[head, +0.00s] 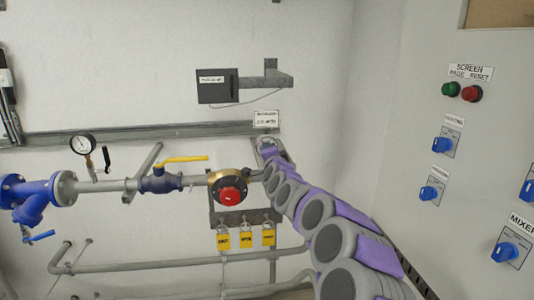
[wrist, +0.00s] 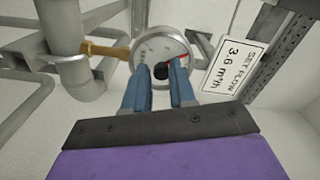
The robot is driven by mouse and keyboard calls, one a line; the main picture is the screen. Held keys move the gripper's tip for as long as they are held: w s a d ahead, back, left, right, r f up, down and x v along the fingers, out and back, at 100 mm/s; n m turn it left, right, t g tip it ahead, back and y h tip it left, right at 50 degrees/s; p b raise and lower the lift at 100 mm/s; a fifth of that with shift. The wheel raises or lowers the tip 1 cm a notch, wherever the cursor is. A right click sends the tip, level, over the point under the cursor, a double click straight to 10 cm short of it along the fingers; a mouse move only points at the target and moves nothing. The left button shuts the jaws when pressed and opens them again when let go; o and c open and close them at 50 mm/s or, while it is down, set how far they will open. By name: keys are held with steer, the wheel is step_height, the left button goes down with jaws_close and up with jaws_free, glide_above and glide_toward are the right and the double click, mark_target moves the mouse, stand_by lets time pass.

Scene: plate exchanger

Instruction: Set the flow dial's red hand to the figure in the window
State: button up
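The flow dial (wrist: 150,50) is a round pale gauge face with dark marks, at the upper middle of the wrist view. Its red hand (wrist: 182,60) shows at the right of the face, partly covered by my right finger. A black knob (wrist: 160,71) stands at the dial's middle. My gripper (wrist: 163,72) has its two blue fingers apart, with the tips on either side of the knob; contact cannot be told. The sign (wrist: 230,65) beside the dial reads "SET FLOW 3.6 m³/h". In the head view my gripper is too small to make out at the arm's far end.
Grey pipes (wrist: 63,30) and a brass stem (wrist: 105,49) lie left of the dial. A control panel (head: 450,200) stands right.

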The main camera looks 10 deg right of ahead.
steer(key=o, duration=0.3)
steer(key=shift+d, duration=0.1)
steer(key=s, duration=1.7)
steer(key=shift+s+p, duration=0.1)
steer(key=shift+p, duration=0.2)
steer(key=shift+s+f, duration=0.1)
steer(key=shift+f, duration=0.05)
